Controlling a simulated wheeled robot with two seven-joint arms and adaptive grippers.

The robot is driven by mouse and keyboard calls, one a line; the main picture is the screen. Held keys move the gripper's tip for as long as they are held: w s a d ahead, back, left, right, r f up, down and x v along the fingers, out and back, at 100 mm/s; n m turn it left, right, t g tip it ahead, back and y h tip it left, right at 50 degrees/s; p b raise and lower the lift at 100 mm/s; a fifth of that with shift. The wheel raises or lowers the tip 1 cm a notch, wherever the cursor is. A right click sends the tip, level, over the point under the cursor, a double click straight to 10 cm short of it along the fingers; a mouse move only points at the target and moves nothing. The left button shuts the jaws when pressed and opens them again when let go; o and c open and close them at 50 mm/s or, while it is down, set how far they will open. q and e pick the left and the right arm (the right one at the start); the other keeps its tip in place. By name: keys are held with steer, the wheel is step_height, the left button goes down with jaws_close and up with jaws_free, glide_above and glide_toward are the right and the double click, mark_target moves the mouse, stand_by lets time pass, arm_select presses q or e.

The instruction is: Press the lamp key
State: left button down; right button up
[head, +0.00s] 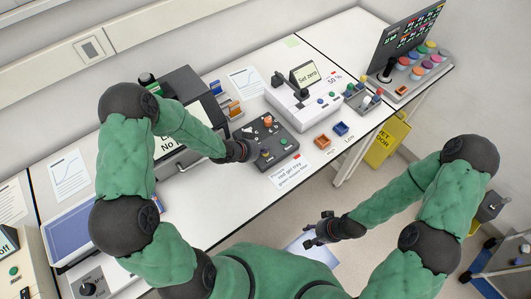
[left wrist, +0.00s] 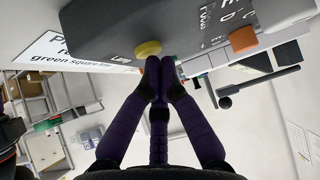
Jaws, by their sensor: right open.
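A dark control box (head: 272,131) lies on the white bench in the head view, with an orange knob (head: 267,121) and several small keys. In the left wrist view the box (left wrist: 190,22) fills the top, with a round yellow key (left wrist: 148,48) beside small lettering that seems to read "LAMP", and an orange key (left wrist: 243,38) further right. My left gripper (left wrist: 161,66) has its purple fingers together, their tips close to the yellow key; contact cannot be told. In the head view it (head: 262,153) is at the box's near left part. My right gripper (head: 326,230) is open and empty, off the bench.
A paper sign (head: 292,171) about a green square lies before the box. A dark machine (head: 180,100) stands left behind my left arm.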

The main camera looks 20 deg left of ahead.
arm_select(q)
steer(key=shift+f, duration=0.25)
steer(key=shift+r, duration=0.15)
stand_by(0.4)
steer(key=shift+r+p, duration=0.5)
steer(key=shift+r, duration=0.15)
step_height(320, 180, up, 5)
steer(key=p, duration=0.4)
stand_by(0.4)
stand_by(0.6)
